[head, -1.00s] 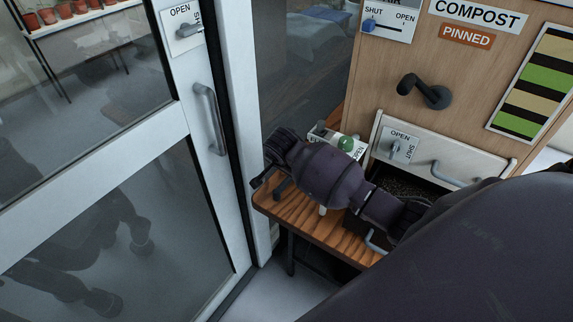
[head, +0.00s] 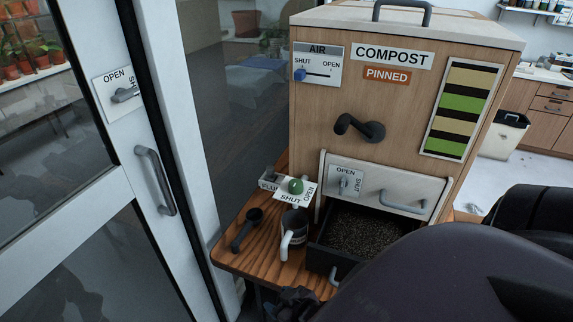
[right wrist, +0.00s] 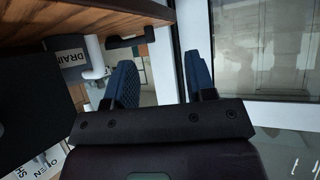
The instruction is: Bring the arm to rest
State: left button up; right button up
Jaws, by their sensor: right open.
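My right gripper (head: 293,300) shows only partly at the bottom of the head view, low by the front edge of the wooden shelf; my dark arm covers much of the lower right. In the right wrist view its two blue-padded fingers (right wrist: 160,82) stand apart with nothing held between them. My left gripper is not in view.
A wooden compost box (head: 400,100) stands on the shelf (head: 225,250), its dark drawer (head: 365,235) out below a raised flap. A glass door (head: 110,250) is at left.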

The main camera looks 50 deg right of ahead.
jog(key=shift+s+r+n+t, duration=0.2)
jog(key=shift+s+r+n, duration=0.05)
jog(key=shift+s, duration=0.25)
jog(key=shift+s+r+n+t, duration=0.2)
jog(key=shift+s+r+n, duration=0.05)
jog(key=shift+s, duration=0.25)
dwell(0.8)
